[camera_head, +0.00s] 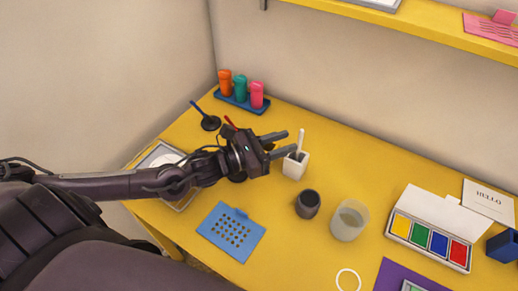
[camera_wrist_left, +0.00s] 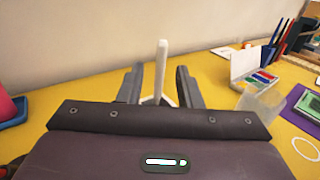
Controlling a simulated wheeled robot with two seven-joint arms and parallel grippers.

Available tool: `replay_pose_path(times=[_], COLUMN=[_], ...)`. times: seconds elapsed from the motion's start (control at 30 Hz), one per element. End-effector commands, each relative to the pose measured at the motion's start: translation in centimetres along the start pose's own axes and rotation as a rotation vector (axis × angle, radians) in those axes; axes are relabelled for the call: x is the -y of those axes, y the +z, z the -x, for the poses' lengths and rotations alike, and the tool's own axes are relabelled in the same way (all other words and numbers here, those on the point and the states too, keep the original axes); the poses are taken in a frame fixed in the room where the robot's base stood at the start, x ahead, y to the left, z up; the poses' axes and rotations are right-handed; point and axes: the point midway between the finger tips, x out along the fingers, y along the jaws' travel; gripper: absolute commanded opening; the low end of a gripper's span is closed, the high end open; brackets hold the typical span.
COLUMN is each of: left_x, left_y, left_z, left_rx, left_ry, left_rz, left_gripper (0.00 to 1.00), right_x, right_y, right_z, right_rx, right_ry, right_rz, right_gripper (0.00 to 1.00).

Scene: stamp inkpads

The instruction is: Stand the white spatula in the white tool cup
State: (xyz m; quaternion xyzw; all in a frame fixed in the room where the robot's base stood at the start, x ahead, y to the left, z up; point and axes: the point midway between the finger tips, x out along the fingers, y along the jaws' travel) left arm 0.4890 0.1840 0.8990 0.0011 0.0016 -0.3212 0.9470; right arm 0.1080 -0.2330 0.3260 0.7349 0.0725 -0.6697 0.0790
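The white spatula (camera_head: 300,140) stands upright in the white tool cup (camera_head: 294,166) on the yellow table. Its upper part rises above the rim; its lower part is hidden inside the cup. In the left wrist view, the spatula (camera_wrist_left: 161,70) shows between the two fingers, with a gap on each side. My left gripper (camera_head: 284,144) is open, beside the cup and around the spatula without visibly touching it. Most of the cup is hidden behind the gripper in the left wrist view. My right gripper is in neither view.
A dark cup (camera_head: 308,204) and a translucent cup (camera_head: 349,220) stand in front of the tool cup. A blue perforated sheet (camera_head: 231,232) lies near the front. A blue rack (camera_head: 242,101) of coloured stamps is behind left. A colour inkpad box (camera_head: 430,240) is at right.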

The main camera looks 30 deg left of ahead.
Motion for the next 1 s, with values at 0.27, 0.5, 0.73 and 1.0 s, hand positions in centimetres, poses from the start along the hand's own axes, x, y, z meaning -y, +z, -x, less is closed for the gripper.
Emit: replay_pose_path(times=[0.27, 0.5, 0.73, 1.0], left_x=[0.2, 0.1, 0.1, 0.1], left_y=[0.0, 0.1, 0.1, 0.1], left_z=[4.8, 6.9, 7.2, 7.2], left_rx=[-0.006, -0.001, 0.002, 0.002], left_ry=[-0.006, -0.003, -0.003, -0.003], left_rz=[0.000, 0.001, 0.000, 0.000], left_gripper=[0.32, 0.32, 0.32, 0.32], right_x=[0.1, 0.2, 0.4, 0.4], right_y=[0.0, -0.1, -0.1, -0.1], right_z=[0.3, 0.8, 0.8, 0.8], right_rx=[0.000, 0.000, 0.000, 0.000], right_ry=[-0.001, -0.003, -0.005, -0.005], right_rz=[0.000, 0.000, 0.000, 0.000], right_gripper=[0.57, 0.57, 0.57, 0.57])
